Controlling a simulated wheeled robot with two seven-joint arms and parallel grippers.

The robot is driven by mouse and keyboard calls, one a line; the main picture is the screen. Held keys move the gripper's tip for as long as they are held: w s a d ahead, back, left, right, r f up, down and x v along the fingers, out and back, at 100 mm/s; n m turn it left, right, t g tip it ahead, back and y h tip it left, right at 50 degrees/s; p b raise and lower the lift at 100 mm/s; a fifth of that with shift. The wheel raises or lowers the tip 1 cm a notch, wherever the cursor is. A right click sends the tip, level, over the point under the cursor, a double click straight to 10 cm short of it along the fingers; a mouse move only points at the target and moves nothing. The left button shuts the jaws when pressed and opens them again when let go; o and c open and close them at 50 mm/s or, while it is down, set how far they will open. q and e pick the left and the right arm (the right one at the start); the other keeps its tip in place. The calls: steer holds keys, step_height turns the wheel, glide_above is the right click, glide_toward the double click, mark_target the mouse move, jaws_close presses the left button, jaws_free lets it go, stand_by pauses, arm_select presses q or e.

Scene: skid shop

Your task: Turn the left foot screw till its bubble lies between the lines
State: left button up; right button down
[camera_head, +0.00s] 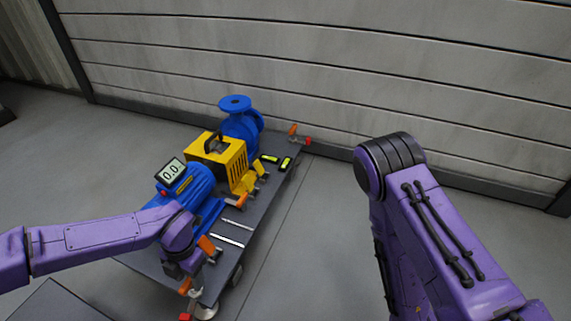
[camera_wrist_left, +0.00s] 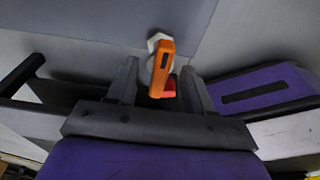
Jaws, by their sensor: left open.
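My left gripper (camera_head: 190,276) is open at the near end of the dark skid (camera_head: 262,205). In the left wrist view its two fingers (camera_wrist_left: 161,84) stand either side of an orange handle (camera_wrist_left: 161,66) with a red piece below it; I see no grip on it. In the head view a foot screw with an orange top (camera_head: 186,287) and red part shows at the near corner, beside the gripper. Two green level vials (camera_head: 270,159) (camera_head: 286,163) lie on the skid's far part. Their bubbles and lines are too small to read. My right gripper is out of view.
The skid carries a blue motor (camera_head: 203,186) with a display (camera_head: 171,171) reading 0.0, a yellow cage (camera_head: 222,158) and a blue pump (camera_head: 243,127). Another orange and red screw (camera_head: 300,135) is at the far corner. A wall stands behind. Floor right of the skid is clear.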

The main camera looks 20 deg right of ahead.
arm_select(q)
jaws_close()
steer(key=shift+r+n+p, duration=0.15)
steer(key=shift+n+p, duration=0.45)
steer(key=shift+p, duration=0.05)
steer(key=shift+n+p, duration=0.3)
steer(key=shift+n, duration=0.2)
steer(key=shift+f+n, duration=0.2)
steer(key=shift+n, duration=0.2)
steer(key=shift+r+n+h+p, duration=0.1)
steer(key=shift+n+h+p, duration=0.2)
steer(key=shift+n, duration=0.8)
jaws_free()
